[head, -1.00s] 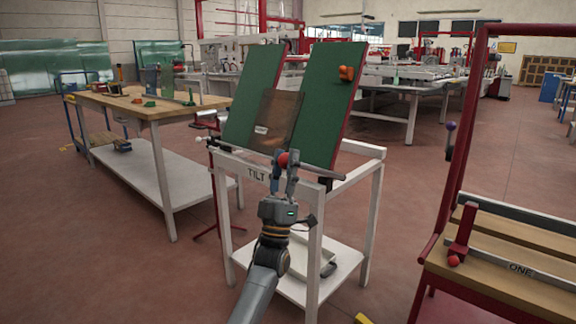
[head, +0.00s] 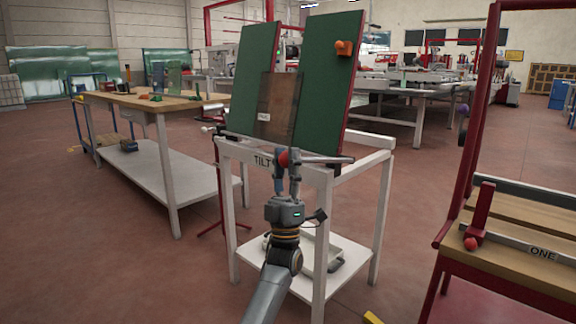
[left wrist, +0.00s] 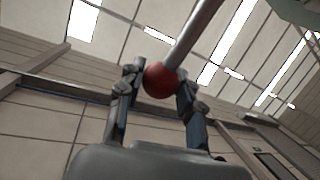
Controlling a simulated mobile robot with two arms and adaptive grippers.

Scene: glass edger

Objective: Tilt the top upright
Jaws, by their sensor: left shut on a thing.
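The tilting top shows in the head view as two green panels, a left one (head: 255,75) and a wider right one (head: 325,90), standing steeply on a white frame marked TILT (head: 320,222). A brown translucent sheet (head: 284,98) with a small white label leans against them. My left gripper (head: 287,160) is at the front edge of the frame, shut on the red ball (left wrist: 160,80) at the end of a grey bar (left wrist: 200,30). The bar also shows in the head view (head: 325,160), running to the right. My right gripper is out of view.
A wooden-topped bench (head: 150,101) with small items stands at left. A red frame with a wooden bed marked ONE (head: 520,275) stands close at right. Open floor lies between.

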